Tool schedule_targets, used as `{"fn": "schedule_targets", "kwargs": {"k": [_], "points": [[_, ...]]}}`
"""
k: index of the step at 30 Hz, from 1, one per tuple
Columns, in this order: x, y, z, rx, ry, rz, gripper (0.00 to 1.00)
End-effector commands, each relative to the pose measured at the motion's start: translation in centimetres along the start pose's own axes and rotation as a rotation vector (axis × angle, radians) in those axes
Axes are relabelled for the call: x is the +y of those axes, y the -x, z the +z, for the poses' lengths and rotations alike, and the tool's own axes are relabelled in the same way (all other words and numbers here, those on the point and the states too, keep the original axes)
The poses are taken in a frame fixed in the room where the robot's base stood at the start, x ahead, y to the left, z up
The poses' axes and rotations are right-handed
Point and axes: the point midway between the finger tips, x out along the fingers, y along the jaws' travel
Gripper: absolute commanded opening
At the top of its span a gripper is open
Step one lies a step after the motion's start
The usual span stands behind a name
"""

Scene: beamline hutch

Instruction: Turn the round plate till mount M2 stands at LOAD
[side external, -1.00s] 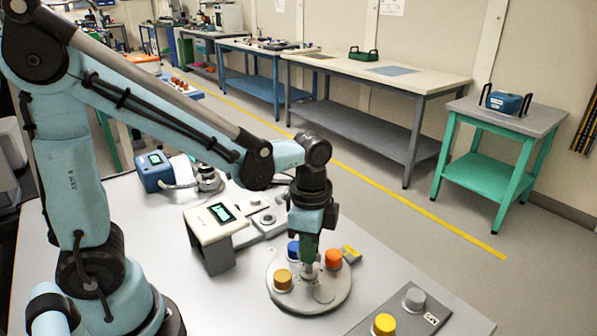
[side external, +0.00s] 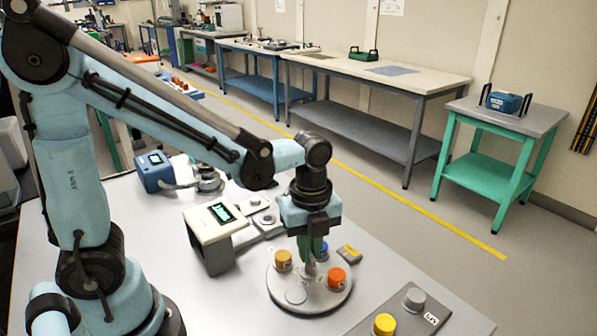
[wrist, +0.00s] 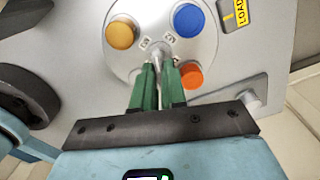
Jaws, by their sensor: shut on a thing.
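The round plate (side external: 322,301) lies on the grey bench, pale grey, with a gold mount (side external: 283,260), an orange mount (side external: 336,277), a blue mount (side external: 324,252) and an empty round spot (side external: 297,294). Small labels on the plate (wrist: 152,14) are too small to read surely, so I cannot tell which mount is M2. The yellow LOAD tag (wrist: 240,12) is beside the plate; the blue mount (wrist: 189,19) stands nearest it. My gripper (wrist: 160,66) points down at the plate's middle, its green fingers shut on the grey centre post (wrist: 158,50).
A white device with a green display (side external: 221,212) stands left of the plate. A grey tray (side external: 414,318) with a yellow and a grey mount is at the front right. A blue box (side external: 154,172) stands farther back. Bare bench lies at the front left.

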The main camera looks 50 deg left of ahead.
Motion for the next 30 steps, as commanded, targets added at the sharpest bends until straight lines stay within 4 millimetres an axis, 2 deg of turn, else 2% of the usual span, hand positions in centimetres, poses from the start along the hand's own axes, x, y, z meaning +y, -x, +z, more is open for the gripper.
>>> {"fn": "schedule_targets", "kwargs": {"k": [6,15,30], "points": [[-0.02,0.04,0.01,-0.001,-0.192,0.0,0.0],[-0.01,0.03,0.01,-0.001,-0.385,0.0,0.0],[-0.01,0.03,0.0,0.0,-0.483,0.0,0.0]]}}
